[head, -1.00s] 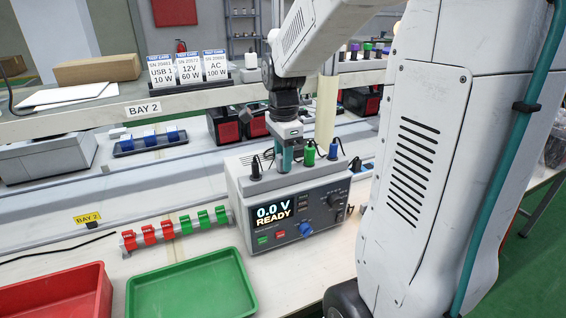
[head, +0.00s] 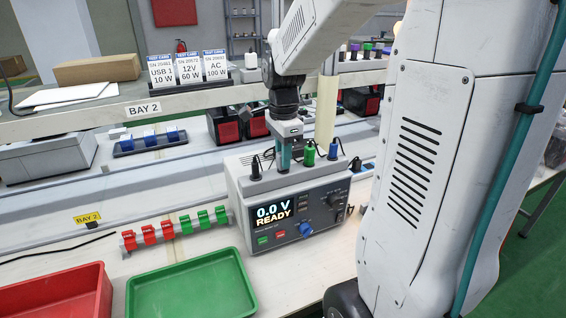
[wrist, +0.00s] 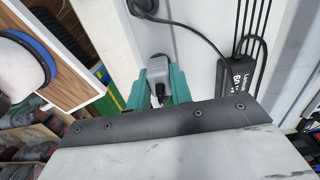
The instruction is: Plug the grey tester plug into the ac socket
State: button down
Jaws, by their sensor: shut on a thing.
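My gripper (head: 286,158) is over the top of the grey tester box (head: 293,214), pointing down. In the wrist view its teal fingers (wrist: 160,88) are shut on the grey plug (wrist: 158,64), with a dark cable by it. In the head view the fingers mostly hide this plug; I cannot tell if it is still seated in the tester's top. A black plug (head: 255,168), a green plug (head: 309,153) and a blue plug (head: 333,149) stand upright beside it. The tester's screen reads 0.0 V READY. I cannot make out the ac socket.
Dark units with red panels (head: 229,131) stand behind the tester, under the shelf (head: 150,105) with test cards (head: 188,68). Red and green clips (head: 168,229), a red tray (head: 50,290) and a green tray (head: 190,285) lie to the left. A black adapter (wrist: 238,75) with cables shows in the wrist view.

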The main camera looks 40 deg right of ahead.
jog(key=shift+r, duration=2.7)
